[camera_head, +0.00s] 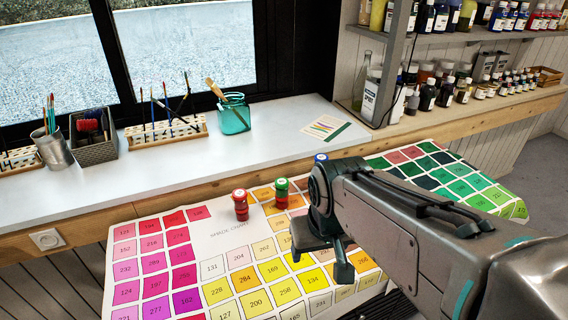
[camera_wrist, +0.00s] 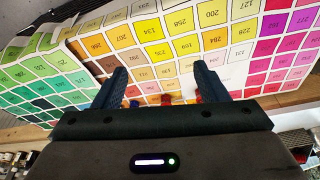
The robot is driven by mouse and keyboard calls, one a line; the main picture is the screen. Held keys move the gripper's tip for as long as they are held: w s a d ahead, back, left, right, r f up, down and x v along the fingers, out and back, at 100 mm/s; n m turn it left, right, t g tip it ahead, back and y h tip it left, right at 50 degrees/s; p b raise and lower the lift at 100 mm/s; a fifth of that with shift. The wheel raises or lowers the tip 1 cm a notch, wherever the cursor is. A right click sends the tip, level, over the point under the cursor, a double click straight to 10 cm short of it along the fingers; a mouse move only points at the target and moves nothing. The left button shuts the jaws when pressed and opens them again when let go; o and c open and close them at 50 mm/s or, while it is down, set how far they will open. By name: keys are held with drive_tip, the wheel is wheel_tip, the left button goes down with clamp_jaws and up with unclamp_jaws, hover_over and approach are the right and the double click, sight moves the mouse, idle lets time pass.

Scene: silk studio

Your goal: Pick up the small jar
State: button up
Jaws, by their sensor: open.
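Three small jars stand in a row at the back of the shade chart (camera_head: 225,232). A blue-lidded jar (camera_head: 321,158) is mostly hidden behind my arm. I cannot tell which one the task means. My gripper (camera_head: 325,258) is above the chart, in front of the jars and apart from them. In the wrist view my gripper (camera_wrist: 160,72) is open, with nothing between the fingers; a small red jar (camera_wrist: 166,99) shows beyond, partly hidden by the gripper body.
Behind the chart runs a white windowsill ledge (camera_head: 245,150) with a teal brush jar (camera_head: 233,115), a brush rack (camera_head: 165,131), a wire basket (camera_head: 94,150) and a metal brush cup (camera_head: 54,149). Shelves of bottles (camera_head: 470,90) stand at the back right. The chart's front is clear.

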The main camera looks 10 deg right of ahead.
drive_tip(key=w+b, duration=0.2)
drive_tip(key=w, duration=1.2)
drive_tip(key=n+t+b, duration=0.1)
drive_tip(key=n+t, duration=0.1)
approach(283, 183)
drive_tip(key=shift+y, duration=0.3)
drive_tip(key=x, duration=0.6)
drive_tip(key=shift+w, duration=0.2)
drive_tip(key=shift+x, duration=3.05)
drive_tip(key=shift+s+d, duration=0.15)
drive_tip(key=shift+d, duration=0.05)
drive_tip(key=c, duration=1.1)
